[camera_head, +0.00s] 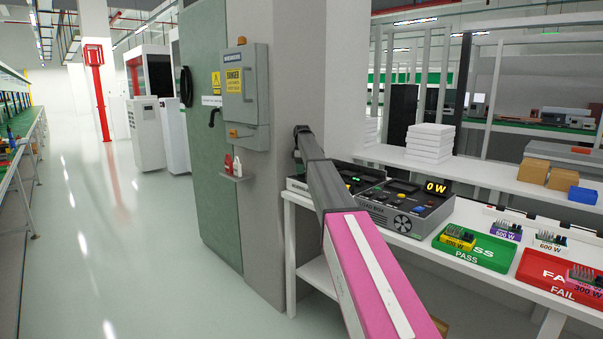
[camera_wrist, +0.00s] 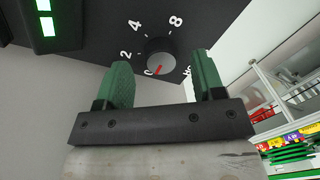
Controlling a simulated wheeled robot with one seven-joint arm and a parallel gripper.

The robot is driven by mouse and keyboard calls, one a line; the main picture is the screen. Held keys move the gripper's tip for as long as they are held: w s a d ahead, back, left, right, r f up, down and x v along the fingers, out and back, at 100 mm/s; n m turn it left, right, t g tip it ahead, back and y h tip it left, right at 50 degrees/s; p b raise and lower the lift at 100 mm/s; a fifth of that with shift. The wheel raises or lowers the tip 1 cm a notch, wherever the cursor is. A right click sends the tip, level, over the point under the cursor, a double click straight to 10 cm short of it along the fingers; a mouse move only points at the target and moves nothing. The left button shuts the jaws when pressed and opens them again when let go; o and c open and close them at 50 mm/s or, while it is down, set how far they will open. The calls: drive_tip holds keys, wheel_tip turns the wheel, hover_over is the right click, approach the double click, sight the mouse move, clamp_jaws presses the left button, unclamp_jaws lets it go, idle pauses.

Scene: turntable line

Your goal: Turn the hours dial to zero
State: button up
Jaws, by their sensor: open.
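The hours dial (camera_wrist: 160,58) is a round grey knob on a black panel in the wrist view. Its red pointer is at the lower left, toward the mark that looks like 0. Printed numbers 2, 4 and 8 run around it, and another mark at the lower right is hard to read. My gripper (camera_wrist: 162,65) is open and empty. Its two green fingers stand apart, left and right of the dial in the picture, with the knob seen between and beyond them. I see no contact. In the head view my arm hides the dial.
Green lit displays (camera_wrist: 45,18) are at the panel's upper left. In the head view, a grey load tester (camera_head: 405,207) showing 0 W stands on the white bench, beside a green PASS tray (camera_head: 447,250) and a red FAIL tray (camera_head: 540,267). A pillar stands left of the bench.

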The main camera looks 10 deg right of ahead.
wheel_tip(320, 180, up, 9)
drive_tip(key=shift+w, duration=0.25)
drive_tip(key=shift+d+r, duration=0.1)
